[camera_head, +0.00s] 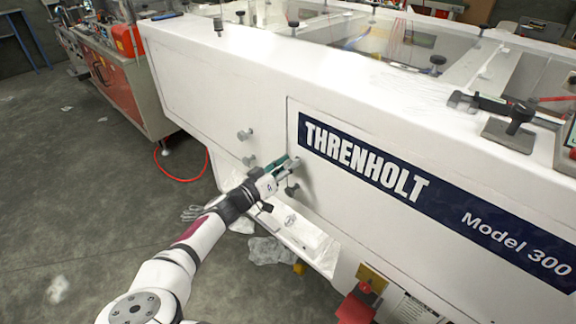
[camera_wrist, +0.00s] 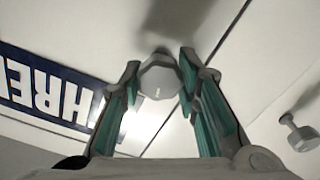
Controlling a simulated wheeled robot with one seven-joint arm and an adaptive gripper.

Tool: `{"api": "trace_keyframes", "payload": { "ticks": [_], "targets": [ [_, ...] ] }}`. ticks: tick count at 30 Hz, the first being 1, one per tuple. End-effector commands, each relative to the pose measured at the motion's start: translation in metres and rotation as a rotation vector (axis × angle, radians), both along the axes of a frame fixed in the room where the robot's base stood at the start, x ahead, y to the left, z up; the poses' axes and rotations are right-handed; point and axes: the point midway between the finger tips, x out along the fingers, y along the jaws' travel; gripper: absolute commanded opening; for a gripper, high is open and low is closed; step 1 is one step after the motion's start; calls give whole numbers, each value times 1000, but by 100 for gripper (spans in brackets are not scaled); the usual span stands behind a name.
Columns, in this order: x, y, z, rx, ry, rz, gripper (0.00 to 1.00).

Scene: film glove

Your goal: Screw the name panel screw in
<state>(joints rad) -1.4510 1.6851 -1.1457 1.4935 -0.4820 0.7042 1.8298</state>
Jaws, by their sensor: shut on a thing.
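The name panel screw, a grey faceted knob (camera_wrist: 160,80), shows between my fingertips in the wrist view. My gripper (camera_wrist: 159,82), with green-lined fingers, is shut on it. In the head view my gripper (camera_head: 291,165) is at the white machine's front face, just left of the dark blue THRENHOLT label (camera_head: 365,168), and mostly hides the screw. The label also shows at the left of the wrist view (camera_wrist: 50,90). The knob's shank and how deep it sits are hidden.
Two grey knobs (camera_head: 245,134) (camera_head: 249,160) stick out left of my gripper, and another (camera_head: 292,188) is just below it. One knob (camera_wrist: 300,133) shows at the right in the wrist view. A white ledge (camera_head: 300,235) and crumpled plastic (camera_head: 270,251) lie below. The floor at left is mostly open.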

Motion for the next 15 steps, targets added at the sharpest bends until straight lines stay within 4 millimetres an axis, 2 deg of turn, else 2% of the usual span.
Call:
{"api": "trace_keyframes", "payload": {
  "ticks": [15],
  "targets": [
    [-1,-1,-3,175,-133,0,2]
  ]
}}
